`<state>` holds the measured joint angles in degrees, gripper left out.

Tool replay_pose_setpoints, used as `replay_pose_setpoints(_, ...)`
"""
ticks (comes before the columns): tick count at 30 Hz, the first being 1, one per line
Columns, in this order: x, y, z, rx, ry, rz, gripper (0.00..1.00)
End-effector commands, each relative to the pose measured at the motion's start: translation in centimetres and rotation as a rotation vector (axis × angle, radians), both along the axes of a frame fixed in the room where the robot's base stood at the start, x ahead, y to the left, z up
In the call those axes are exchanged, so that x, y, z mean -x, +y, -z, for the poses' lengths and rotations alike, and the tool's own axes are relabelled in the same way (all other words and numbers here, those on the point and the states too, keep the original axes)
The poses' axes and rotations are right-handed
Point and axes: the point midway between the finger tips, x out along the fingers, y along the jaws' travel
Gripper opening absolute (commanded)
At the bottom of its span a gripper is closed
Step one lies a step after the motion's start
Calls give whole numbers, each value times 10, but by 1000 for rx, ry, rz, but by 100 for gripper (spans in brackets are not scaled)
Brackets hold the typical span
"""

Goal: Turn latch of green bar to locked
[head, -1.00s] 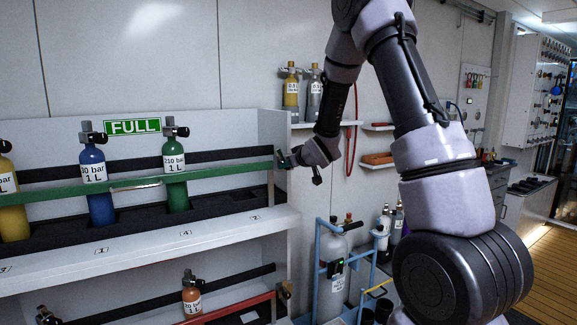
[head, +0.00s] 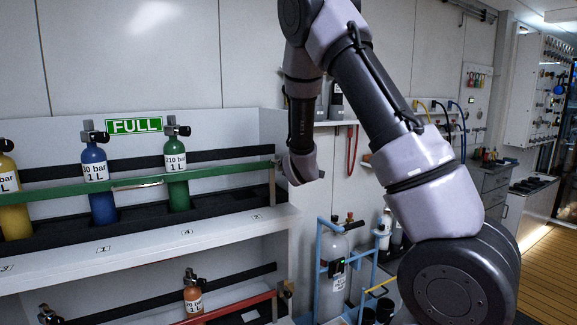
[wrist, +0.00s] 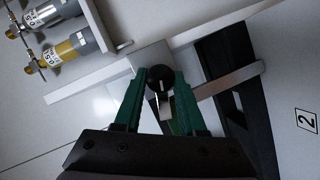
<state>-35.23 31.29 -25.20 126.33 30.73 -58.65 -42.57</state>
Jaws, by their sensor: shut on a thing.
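The green bar (head: 215,170) runs across the front of the upper shelf, before the cylinders. Its latch is at the bar's right end, by the shelf's side wall. In the wrist view the latch shows as a dark round knob (wrist: 161,77) with a pale mark on it. My gripper (wrist: 161,88) has its two dark green fingers on either side of the knob, shut on it. In the head view my wrist (head: 302,168) is at the bar's right end and the fingertips are hidden. I cannot tell the latch's locked position from these frames.
Yellow (head: 13,205), blue (head: 100,205) and green (head: 178,190) cylinders stand behind the bar. A red bar (head: 235,305) crosses the lower shelf. A blue trolley with a grey cylinder (head: 333,270) stands to the right. More cylinders (wrist: 65,50) are on the side shelf.

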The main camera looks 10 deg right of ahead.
Motion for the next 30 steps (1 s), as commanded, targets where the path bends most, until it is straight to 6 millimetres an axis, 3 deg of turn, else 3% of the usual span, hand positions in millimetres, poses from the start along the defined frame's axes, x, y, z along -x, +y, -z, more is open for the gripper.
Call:
replay_pose_setpoints(12,0,0,0,200,-68,0,0)
replay_pose_setpoints(30,0,1,0,234,-79,-2,0)
